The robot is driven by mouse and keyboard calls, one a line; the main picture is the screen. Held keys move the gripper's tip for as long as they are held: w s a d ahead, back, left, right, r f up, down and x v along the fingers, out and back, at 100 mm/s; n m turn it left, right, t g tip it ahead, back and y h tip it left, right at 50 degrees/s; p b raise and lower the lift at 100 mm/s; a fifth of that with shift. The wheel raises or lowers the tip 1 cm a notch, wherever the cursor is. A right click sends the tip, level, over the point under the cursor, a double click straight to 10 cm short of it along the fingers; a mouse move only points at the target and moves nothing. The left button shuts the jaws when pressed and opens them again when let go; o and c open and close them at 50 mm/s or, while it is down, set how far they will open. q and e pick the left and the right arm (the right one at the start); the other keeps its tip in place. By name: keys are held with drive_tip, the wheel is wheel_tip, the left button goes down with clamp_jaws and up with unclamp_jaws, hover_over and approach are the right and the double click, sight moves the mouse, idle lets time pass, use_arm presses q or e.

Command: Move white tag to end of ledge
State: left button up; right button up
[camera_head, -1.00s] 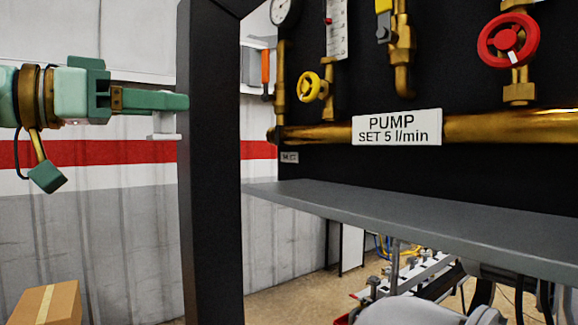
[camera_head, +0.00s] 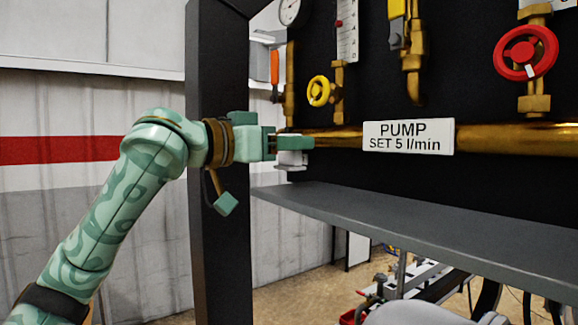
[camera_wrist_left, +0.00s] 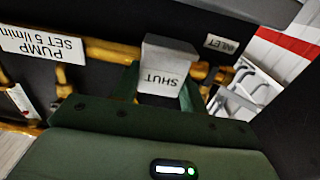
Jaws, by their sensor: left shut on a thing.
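The white tag (camera_head: 291,158) hangs at the fingertips of my left gripper (camera_head: 297,143). In the left wrist view the tag (camera_wrist_left: 165,60) is a pale block reading SHUT, upside down, between the two green fingers. My left gripper is shut on it. The grey ledge (camera_head: 430,225) runs along the bottom of the black panel. The tag is above the ledge's left end; I see a gap between them in the head view. My right gripper is not in view.
A dark upright post (camera_head: 220,220) stands behind my left arm. A brass pipe (camera_head: 490,138) with a PUMP sign (camera_head: 408,137) runs above the ledge. A yellow valve wheel (camera_head: 320,91) and a red valve wheel (camera_head: 526,53) sit higher. The visible ledge top is clear.

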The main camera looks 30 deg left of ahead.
sight(286, 163)
use_arm(q)
wheel_tip(286, 163, down, 3)
drive_tip(key=shift+w+d+b, duration=0.1)
drive_tip(key=shift+b, duration=0.25)
drive_tip(key=shift+w, duration=0.15)
drive_tip(key=shift+f, duration=0.1)
drive_tip(key=o, duration=1)
